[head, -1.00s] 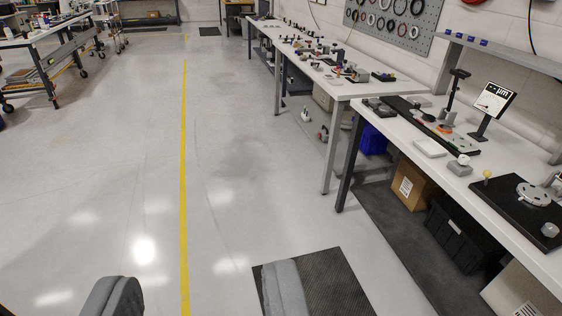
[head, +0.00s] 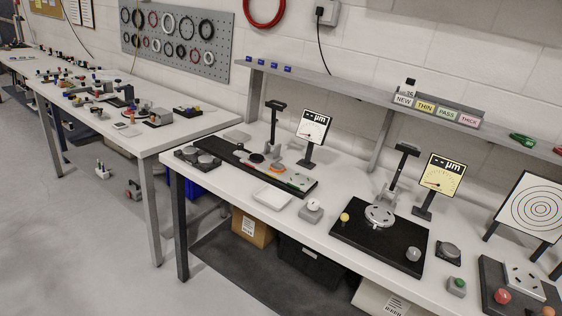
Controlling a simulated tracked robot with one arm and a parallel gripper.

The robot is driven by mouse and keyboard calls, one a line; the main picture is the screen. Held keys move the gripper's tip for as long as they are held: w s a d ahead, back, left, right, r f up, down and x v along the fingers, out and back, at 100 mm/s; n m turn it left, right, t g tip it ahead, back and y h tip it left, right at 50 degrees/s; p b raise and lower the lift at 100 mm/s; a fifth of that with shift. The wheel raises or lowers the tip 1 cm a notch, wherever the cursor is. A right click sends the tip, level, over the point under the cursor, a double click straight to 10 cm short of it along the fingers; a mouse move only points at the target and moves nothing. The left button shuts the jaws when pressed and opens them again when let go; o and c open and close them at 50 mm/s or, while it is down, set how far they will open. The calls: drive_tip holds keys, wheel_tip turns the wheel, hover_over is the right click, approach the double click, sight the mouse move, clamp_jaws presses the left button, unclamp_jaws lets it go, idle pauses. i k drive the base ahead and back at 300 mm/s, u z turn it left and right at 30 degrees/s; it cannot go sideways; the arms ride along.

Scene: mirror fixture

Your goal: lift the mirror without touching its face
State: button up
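I cannot pick out the mirror for certain. A round silvery disc with small holes (head: 379,216) sits on a black plate (head: 352,233) on the near bench; it looks like a fixture part. A yellow-topped knob and a grey knob (head: 413,254) stand on the same plate. Farther left, a long black base (head: 225,158) carries small orange and green pieces, too small to tell apart. Dark round pieces lie at its left end. My gripper is not in view.
The near bench (head: 325,182) runs from centre to lower right, under a shelf (head: 350,88) with labels. Two gauge displays (head: 314,128) (head: 441,173) stand on it. A target board (head: 532,207) and a red button (head: 502,296) are at right. Open floor (head: 80,240) lies at lower left.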

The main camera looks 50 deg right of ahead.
sight(276, 167)
drive_tip(key=z, duration=0.4)
drive_tip(key=i, duration=1.4)
drive_tip(key=z, duration=1.25)
drive_tip(key=i, duration=1.4)
drive_tip(key=z, duration=0.55)
